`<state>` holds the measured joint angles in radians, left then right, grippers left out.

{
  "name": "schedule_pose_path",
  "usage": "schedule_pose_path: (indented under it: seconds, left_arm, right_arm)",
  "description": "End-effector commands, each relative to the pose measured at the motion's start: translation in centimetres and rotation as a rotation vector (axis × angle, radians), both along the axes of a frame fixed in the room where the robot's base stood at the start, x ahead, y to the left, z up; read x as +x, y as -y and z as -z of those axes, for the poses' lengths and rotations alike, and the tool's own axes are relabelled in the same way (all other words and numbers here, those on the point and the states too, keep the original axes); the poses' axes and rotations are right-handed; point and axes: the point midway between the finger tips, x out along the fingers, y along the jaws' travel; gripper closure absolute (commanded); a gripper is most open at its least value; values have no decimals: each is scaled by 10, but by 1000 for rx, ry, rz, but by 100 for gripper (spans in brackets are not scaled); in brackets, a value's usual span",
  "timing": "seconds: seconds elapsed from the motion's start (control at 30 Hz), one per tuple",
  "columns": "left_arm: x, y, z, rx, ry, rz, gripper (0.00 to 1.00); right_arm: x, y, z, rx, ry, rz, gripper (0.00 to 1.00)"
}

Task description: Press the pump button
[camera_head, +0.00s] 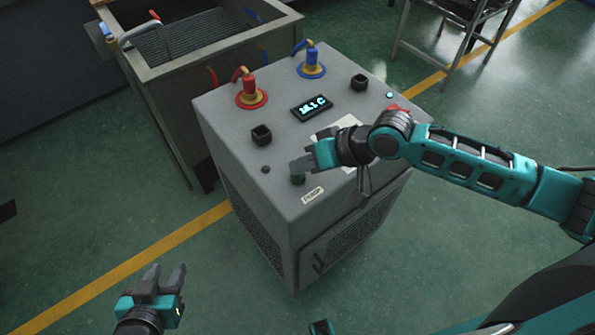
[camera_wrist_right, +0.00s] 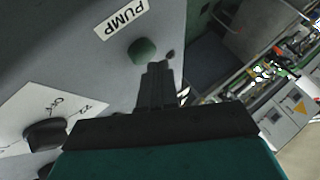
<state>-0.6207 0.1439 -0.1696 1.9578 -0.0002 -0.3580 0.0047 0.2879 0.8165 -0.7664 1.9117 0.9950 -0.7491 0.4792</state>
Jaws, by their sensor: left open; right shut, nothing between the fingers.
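The green pump button (camera_head: 298,179) sits on the front part of the grey machine's top, near a white PUMP label (camera_head: 313,196). In the right wrist view the button (camera_wrist_right: 142,50) is a green dome below the PUMP label (camera_wrist_right: 121,19). My right gripper (camera_head: 296,165) is shut and empty, its fingertips right over or beside the button in the head view. In the right wrist view the fingertips (camera_wrist_right: 158,66) are close to the button; I cannot tell whether they touch it. My left gripper (camera_head: 166,272) is open and empty, low at the left, away from the machine.
The grey machine (camera_head: 222,125) also carries a red valve (camera_head: 250,90), a blue valve (camera_head: 311,66), a lit display (camera_head: 312,107) and black knobs (camera_head: 261,135). A metal sink (camera_head: 232,38) stands behind it.

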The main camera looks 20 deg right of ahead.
Motion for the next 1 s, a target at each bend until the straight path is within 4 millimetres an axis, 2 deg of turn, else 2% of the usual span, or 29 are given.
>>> schedule_pose_path:
  seconds: [1.0]
  left_arm:
    - [1,1,-2,-1,4,2,60]
  right_arm:
    - [-1,0,10,-1,-2,-1,100]
